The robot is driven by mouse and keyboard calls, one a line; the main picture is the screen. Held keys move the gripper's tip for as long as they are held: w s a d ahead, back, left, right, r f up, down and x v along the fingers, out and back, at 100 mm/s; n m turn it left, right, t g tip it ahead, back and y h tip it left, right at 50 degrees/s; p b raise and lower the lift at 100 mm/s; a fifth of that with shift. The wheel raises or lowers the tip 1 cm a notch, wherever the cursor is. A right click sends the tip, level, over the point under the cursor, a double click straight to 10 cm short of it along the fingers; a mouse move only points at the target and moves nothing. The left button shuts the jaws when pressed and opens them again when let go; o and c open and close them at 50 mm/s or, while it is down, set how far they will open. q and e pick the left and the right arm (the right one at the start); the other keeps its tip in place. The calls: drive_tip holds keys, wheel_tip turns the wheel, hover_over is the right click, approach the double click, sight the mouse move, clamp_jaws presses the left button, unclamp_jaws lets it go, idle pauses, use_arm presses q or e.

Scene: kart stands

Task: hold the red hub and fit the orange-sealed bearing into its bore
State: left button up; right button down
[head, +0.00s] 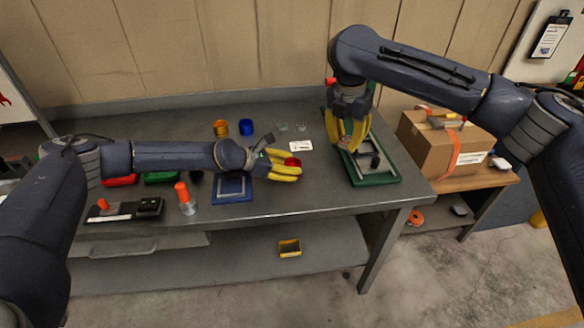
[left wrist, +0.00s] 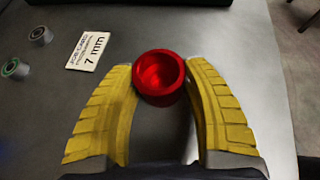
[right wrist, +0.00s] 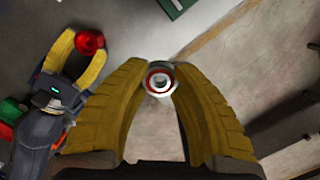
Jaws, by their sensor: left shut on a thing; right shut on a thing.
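The red hub (head: 292,161) is between the yellow fingers of my left gripper (head: 297,169), which is shut on it above the table's front right part. In the left wrist view the hub (left wrist: 160,96) shows its open, empty bore. My right gripper (head: 347,147) points down above the green-framed tray, to the right of the hub and apart from it. In the right wrist view it is shut on a small bearing (right wrist: 159,80) with a reddish-orange seal ring. The fingers hide this bearing in the head view. The hub (right wrist: 89,41) also shows there, at upper left.
Two small bearings, one green-sealed (left wrist: 15,69) and one grey (left wrist: 40,36), stand near a white "7 mm" card (head: 301,146). The green tray (head: 383,182) lies at the right. Orange (head: 221,128) and blue (head: 246,127) rings stand behind. A blue mat (head: 232,196) lies left.

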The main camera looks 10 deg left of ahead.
idle(0.4)
drive_tip(key=w+a+f+n, duration=0.2)
drive_tip(key=a+f+n, duration=0.2)
drive_tip(key=f+n, duration=0.15)
drive_tip(key=n+y, duration=0.1)
drive_tip(key=n, duration=0.4)
hover_over(293, 164)
drive_tip(key=d, duration=0.1)
drive_tip(key=f, duration=0.6)
drive_tip(key=shift+s+d, duration=0.1)
drive_tip(key=shift+s, duration=0.25)
drive_tip(key=shift+w+a+f+n+y, duration=0.2)
drive_tip(key=shift+a+f+n+y, duration=0.15)
drive_tip(key=shift+a+n, duration=0.2)
drive_tip(key=shift+f, duration=0.1)
drive_tip(key=shift+f, duration=0.15)
drive_tip(key=shift+f, duration=1.45)
drive_tip(key=shift+r, duration=0.1)
drive_tip(key=shift+r, duration=0.15)
